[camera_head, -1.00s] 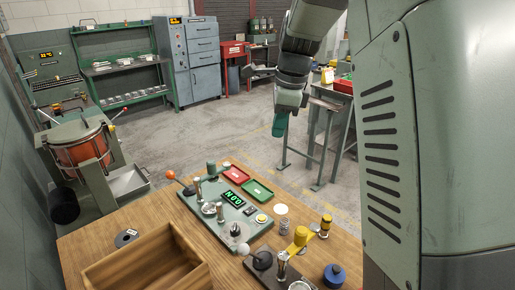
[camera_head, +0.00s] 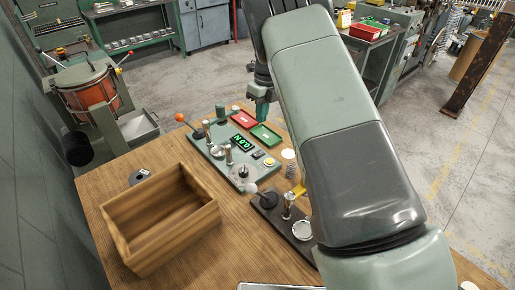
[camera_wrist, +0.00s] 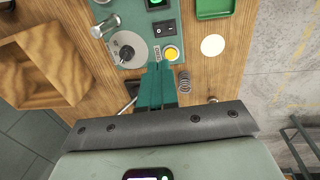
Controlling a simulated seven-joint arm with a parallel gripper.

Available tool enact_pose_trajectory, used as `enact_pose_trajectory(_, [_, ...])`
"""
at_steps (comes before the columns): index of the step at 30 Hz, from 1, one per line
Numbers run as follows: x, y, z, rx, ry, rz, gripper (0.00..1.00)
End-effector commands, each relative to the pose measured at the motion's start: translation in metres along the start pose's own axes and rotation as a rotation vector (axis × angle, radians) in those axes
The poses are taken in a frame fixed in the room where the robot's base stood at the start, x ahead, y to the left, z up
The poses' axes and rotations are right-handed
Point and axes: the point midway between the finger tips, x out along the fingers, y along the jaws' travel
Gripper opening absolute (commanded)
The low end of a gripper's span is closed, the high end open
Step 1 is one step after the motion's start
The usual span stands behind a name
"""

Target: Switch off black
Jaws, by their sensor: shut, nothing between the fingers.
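The green coiler panel (camera_head: 222,160) lies on the wooden table. Its small black rocker switch (camera_head: 258,155) sits between the green-lit display (camera_head: 242,144) and the yellow button (camera_head: 269,161). In the wrist view the black switch (camera_wrist: 164,28) is just above and left of the yellow button (camera_wrist: 170,53). Which way the rocker is tipped is too small to tell. A round black knob (camera_wrist: 126,51) sits left of it. My gripper (camera_wrist: 157,68) has its green fingers together and empty, over the panel edge below the button. In the head view my gripper (camera_head: 262,116) hangs above the trays, apart from the switch.
A red tray (camera_head: 246,115) and a green tray (camera_head: 265,135) lie behind the panel. A white disc (camera_wrist: 212,45) and a spring (camera_wrist: 184,82) stand right of it. A lever with an orange ball (camera_head: 180,117) rises at its left. An open wooden box (camera_head: 150,249) stands front left.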

Motion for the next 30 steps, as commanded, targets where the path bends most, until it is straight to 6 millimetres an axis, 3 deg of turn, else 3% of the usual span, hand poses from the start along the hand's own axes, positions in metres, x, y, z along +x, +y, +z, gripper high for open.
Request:
enact_pose_trajectory(8, [0.016,0.0,0.0,-0.001,0.001,0.001,0.0])
enact_pose_trajectory(21, [0.106,0.0,-0.001,-0.001,0.002,0.002,0.0])
enact_pose_trajectory(30, [0.138,0.0,0.0,-0.002,0.0,0.001,0.0])
